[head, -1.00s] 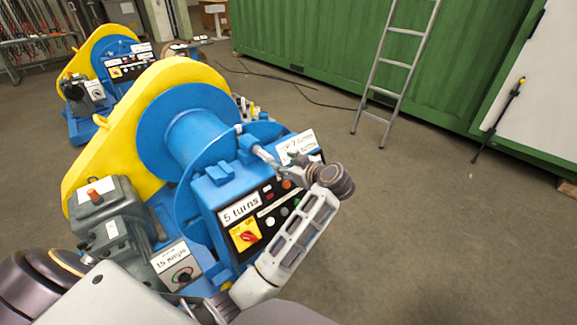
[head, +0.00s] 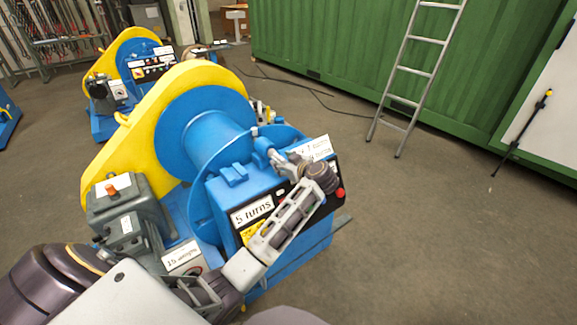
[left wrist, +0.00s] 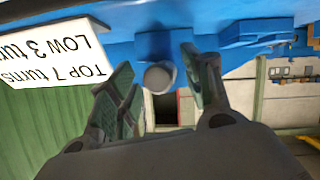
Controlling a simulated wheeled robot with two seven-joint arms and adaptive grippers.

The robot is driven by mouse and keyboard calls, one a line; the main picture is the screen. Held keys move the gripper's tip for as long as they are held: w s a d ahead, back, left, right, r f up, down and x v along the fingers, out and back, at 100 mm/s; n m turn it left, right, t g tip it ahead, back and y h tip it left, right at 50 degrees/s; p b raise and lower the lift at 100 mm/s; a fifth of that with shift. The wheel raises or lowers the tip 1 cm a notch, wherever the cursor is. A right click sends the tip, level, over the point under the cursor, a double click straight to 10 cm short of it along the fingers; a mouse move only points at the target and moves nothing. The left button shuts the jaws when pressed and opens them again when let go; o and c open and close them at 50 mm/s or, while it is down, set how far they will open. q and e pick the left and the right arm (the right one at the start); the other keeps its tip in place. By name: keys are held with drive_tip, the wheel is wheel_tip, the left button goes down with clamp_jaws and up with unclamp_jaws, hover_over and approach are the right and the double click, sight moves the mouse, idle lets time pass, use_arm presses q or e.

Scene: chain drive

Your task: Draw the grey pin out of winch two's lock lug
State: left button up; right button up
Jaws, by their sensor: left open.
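The nearer blue and yellow winch (head: 205,140) carries a blue lug (head: 262,145) on top of its control box. My left gripper (head: 282,160) is at this lug, in front of the panel; its fingers are small and partly hidden in the head view. In the left wrist view a grey round pin end (left wrist: 159,77) stands out from the blue lug (left wrist: 163,45). My left gripper (left wrist: 163,88) is open, with a finger on either side of the pin end. I cannot tell whether either finger touches it. My right gripper is not in view.
A white placard (head: 316,149) stands close beside the left gripper. The control box has a "5 turns" label (head: 252,211). A second winch (head: 125,70) stands behind. A ladder (head: 412,75) leans on a green container (head: 340,50).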

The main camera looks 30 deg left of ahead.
use_arm(q)
drive_tip(key=shift+w+a+f, duration=0.25)
drive_tip(key=shift+w+a, duration=0.05)
drive_tip(key=shift+a, duration=0.3)
clamp_jaws()
